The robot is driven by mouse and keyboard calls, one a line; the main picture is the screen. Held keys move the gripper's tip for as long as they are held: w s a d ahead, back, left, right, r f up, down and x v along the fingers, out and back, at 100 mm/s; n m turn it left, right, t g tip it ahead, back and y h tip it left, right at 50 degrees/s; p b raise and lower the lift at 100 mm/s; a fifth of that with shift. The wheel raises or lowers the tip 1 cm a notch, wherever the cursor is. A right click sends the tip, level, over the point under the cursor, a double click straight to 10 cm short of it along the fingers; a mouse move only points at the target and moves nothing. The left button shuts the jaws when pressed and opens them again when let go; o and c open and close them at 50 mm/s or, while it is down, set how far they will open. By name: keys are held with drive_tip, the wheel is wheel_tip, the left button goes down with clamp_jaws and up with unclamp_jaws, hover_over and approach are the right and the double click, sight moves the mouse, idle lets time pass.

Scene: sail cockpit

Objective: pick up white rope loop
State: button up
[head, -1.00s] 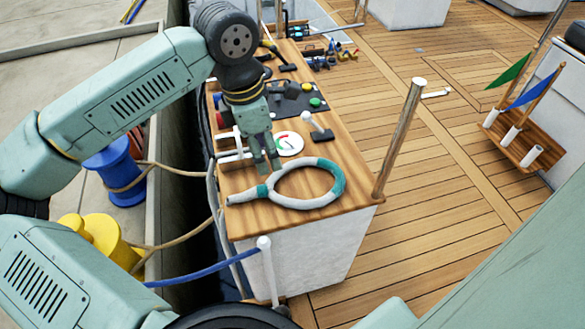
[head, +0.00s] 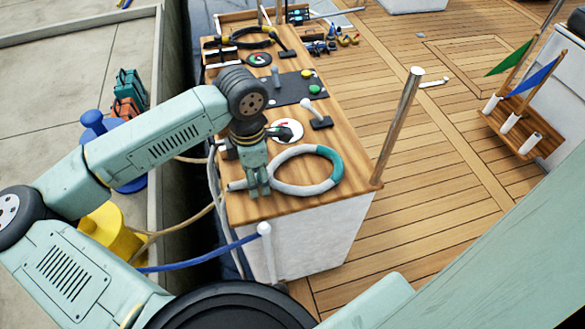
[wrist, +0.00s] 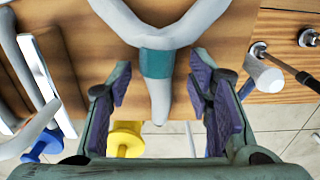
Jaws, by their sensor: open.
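The white rope loop (head: 300,189) lies on the near end of the wooden console top (head: 340,190). It is a ring with a teal section on its right and a short straight tail at the left. My gripper (head: 257,191) is over that tail and hides part of it in the head view. In the wrist view my gripper (wrist: 159,85) is open, with one finger on each side of the tail. The rope (wrist: 158,95) runs between the fingers with visible gaps on both sides. A teal band (wrist: 157,63) sits where the tail meets the ring.
A metal post (head: 398,125) rises at the console's right corner. White curved tubing (head: 214,185) runs along the left edge.

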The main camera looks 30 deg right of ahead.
drive_tip(key=shift+c, duration=0.3)
clamp_jaws()
idle(0.4)
